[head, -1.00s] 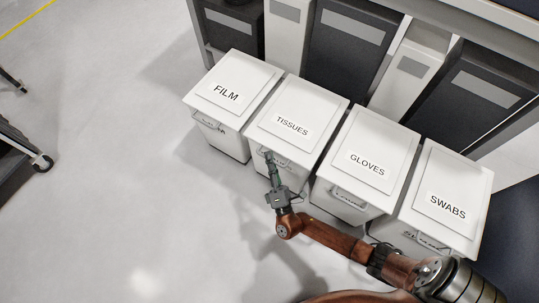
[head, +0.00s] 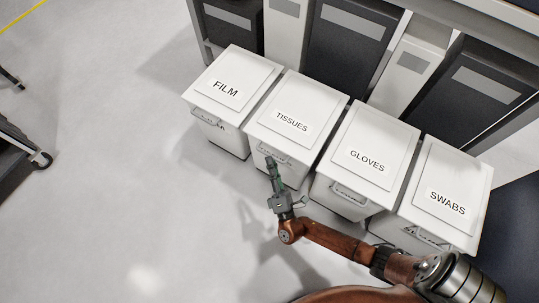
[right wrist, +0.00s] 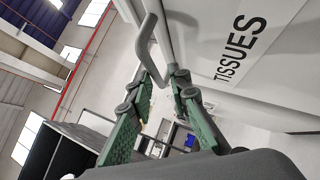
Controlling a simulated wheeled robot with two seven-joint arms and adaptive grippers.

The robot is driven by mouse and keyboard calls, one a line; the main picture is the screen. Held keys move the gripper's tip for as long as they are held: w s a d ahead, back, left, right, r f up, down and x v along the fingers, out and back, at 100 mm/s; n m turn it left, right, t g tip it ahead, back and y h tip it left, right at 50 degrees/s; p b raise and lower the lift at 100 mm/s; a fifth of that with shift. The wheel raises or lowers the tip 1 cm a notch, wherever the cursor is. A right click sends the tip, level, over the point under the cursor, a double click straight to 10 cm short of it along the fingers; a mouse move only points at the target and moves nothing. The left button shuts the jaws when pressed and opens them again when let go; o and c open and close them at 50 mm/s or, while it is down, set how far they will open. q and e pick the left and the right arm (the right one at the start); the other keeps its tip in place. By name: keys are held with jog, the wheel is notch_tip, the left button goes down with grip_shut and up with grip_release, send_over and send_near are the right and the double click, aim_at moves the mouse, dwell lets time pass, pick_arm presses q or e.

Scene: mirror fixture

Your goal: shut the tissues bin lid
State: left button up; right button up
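The tissues bin (head: 278,153) is a white box, second from the left in a row of labelled bins in the head view. Its lid (head: 303,101), labelled TISSUES, lies flat and looks shut, level with the neighbouring lids. A grey loop handle is on the bin's front; it shows in the right wrist view as a handle (right wrist: 142,42). My right gripper (head: 270,163) is at the bin's front, just below the handle. In the right wrist view its green fingers (right wrist: 161,76) are apart with nothing clamped, and the handle's end is close to the fingertips. My left gripper is out of view.
The film bin (head: 232,82) stands to the left, and the gloves bin (head: 371,139) and swabs bin (head: 447,183) to the right, all with lids down. Dark and white containers stand on a shelf behind. The floor (head: 110,180) at left is clear.

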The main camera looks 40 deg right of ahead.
jog(key=v, duration=0.9)
jog(key=shift+a, duration=0.1)
